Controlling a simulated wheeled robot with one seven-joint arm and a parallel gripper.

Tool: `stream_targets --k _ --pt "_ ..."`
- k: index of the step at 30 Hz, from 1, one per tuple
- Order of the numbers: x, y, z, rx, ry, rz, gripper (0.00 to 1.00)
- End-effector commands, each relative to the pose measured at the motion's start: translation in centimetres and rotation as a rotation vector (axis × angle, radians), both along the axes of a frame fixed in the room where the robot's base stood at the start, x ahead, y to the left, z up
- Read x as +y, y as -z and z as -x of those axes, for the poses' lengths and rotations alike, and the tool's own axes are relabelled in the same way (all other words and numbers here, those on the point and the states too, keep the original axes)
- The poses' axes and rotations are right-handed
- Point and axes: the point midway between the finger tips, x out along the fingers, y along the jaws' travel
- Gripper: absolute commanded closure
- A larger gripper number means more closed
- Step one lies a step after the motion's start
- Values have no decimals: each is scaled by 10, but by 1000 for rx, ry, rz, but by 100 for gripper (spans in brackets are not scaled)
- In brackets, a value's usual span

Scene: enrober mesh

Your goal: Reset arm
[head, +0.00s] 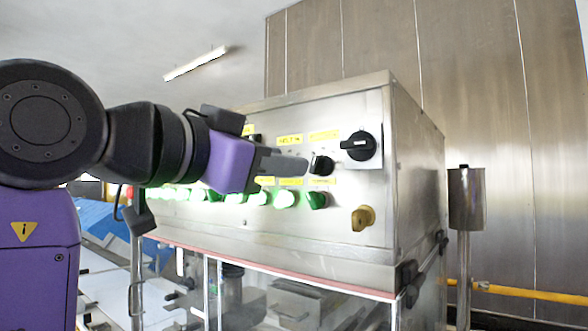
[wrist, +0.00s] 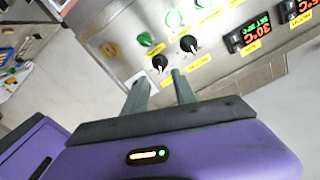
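My gripper (head: 302,164) is in front of the steel control panel (head: 345,207) in the head view, with its fingertips close to a black knob (head: 321,165). Whether they touch it cannot be told. In the wrist view the two grey fingers of my gripper (wrist: 160,77) stand apart with nothing between them. They point toward two black knobs, a left one (wrist: 160,63) and a right one (wrist: 188,44). My purple arm covers the left part of the panel in the head view.
The panel has lit green buttons (head: 285,199), a large black rotary switch (head: 361,146) and a brass-coloured knob (head: 363,218). Red digital displays (wrist: 248,35) show in the wrist view. A metal post with a cylinder (head: 466,198) stands right of the machine. A yellow pipe (head: 530,292) runs along the wall.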

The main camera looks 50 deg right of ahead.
Motion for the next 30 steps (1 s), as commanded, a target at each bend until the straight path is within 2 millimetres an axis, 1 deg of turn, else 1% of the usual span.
stream_targets --k 4,21,23,25,29,30 --pt "6 0 0 0 1 0 67" --pt "6 -1 0 5 1 2 67" --pt "7 -5 0 13 -1 21 67" --pt "7 -15 -5 24 -23 62 67" --pt "11 -43 -22 19 -117 177 67" --pt "14 -51 -29 15 -155 222 67"
